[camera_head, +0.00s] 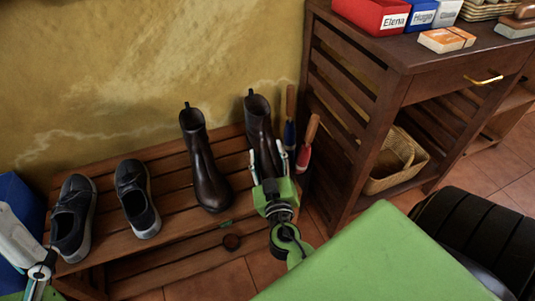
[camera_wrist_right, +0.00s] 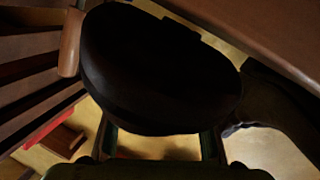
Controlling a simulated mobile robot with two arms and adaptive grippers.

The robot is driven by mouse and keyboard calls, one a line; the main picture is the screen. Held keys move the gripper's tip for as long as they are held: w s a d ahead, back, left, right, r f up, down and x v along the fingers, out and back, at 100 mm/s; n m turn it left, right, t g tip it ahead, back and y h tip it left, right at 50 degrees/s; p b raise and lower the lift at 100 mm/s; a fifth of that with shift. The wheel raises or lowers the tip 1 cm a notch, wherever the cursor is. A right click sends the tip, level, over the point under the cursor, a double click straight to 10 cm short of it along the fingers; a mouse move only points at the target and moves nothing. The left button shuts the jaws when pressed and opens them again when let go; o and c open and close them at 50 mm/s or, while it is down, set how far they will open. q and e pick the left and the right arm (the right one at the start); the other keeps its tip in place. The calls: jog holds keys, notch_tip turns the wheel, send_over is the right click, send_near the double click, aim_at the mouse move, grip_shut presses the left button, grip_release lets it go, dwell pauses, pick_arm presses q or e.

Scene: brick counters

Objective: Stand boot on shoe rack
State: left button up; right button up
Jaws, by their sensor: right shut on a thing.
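The wooden slatted shoe rack (camera_head: 172,237) stands against the wall. A dark brown boot (camera_head: 205,170) stands upright on it. A second dark boot (camera_head: 259,125) is upright to its right, between the fingers of my right gripper (camera_head: 269,170), which is shut on it. The gripper hides its lower part, so I cannot tell whether its sole touches the rack. In the right wrist view the held boot (camera_wrist_right: 160,70) is a large dark shape across the fingers. Part of my left gripper (camera_head: 38,270) shows at the left edge; its jaws cannot be made out.
Two dark sneakers (camera_head: 72,218) (camera_head: 137,200) stand on the rack's left part. Two wooden-handled tools, blue (camera_head: 289,132) and red (camera_head: 304,155), are right of the held boot. A slatted cabinet (camera_head: 343,100) with a basket (camera_head: 398,165) bounds the right side.

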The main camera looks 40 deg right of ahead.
jog(key=shift+f+b, duration=0.45)
jog(key=shift+b, duration=0.15)
jog(key=o, duration=1.5)
jog(key=shift+o, duration=0.2)
jog(key=shift+f, duration=0.1)
jog(key=shift+s, duration=0.1)
jog(key=v, duration=1.2)
